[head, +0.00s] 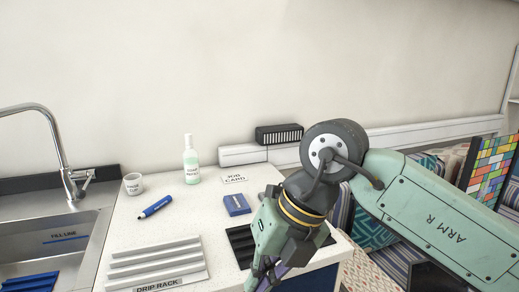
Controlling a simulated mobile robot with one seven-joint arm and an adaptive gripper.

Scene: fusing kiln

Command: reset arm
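My arm, in pale green and dark grey, reaches in from the right of the head view and bends down at the wrist. My gripper (264,280) points down at the front edge of the white counter (180,222), and the bottom of the picture cuts it off. Something purple shows by its fingers; I cannot tell whether it is held. Whether the fingers are open or shut is not clear.
A bottle (191,160), a cup (133,184), a blue marker (155,207), a job card (233,178), a blue box (236,204) and a drip rack (157,264) are on the counter. A dark ribbed mat (240,243) lies partly behind my wrist. A sink (52,240) is left.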

